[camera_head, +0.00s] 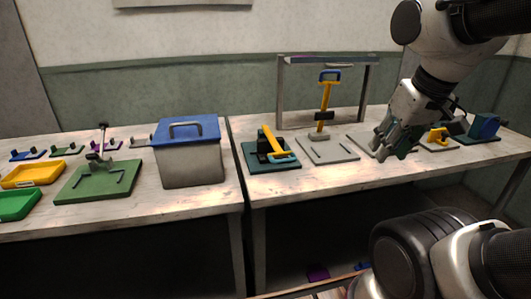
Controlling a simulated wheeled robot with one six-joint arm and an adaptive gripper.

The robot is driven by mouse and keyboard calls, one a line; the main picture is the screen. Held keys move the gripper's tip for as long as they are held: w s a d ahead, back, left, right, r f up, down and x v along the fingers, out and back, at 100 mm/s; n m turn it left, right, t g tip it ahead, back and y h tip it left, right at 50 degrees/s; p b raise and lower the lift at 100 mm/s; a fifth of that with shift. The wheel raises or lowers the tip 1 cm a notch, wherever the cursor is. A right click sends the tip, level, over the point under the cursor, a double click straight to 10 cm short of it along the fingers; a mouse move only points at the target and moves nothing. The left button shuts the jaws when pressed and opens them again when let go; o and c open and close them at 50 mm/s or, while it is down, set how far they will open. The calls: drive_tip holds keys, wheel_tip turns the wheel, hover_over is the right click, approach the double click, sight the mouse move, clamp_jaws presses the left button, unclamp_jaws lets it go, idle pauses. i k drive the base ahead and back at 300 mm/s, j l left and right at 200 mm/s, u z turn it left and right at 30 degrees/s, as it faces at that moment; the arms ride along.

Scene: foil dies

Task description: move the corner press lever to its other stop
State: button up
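I cannot tell for sure which device is the corner press. An upright yellow lever (326,101) with a blue handle stands on a grey slotted plate (327,149), under a grey frame. To its left, a yellow lever with a pale blue grip (272,140) lies tilted low over a dark green base (257,162). At the right, a low yellow handle (437,136) sits on a pale plate. My gripper (392,152) hangs above another grey plate, between the upright lever and the low yellow handle. Its fingers look apart with nothing between them. It partly hides the plate below.
The grey frame (279,95) rises behind the upright lever. A dark blue block (484,126) stands at the far right. On the left table are a grey bin with a blue lid (186,130), a green fixture with a grey lever (97,183), and yellow (32,174) and green trays.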

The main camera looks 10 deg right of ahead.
sight(271, 144)
drive_tip(key=k+j, duration=0.1)
drive_tip(key=j, duration=0.3)
drive_tip(key=k+j, duration=0.1)
drive_tip(key=j, duration=0.7)
drive_tip(key=k+z, duration=0.05)
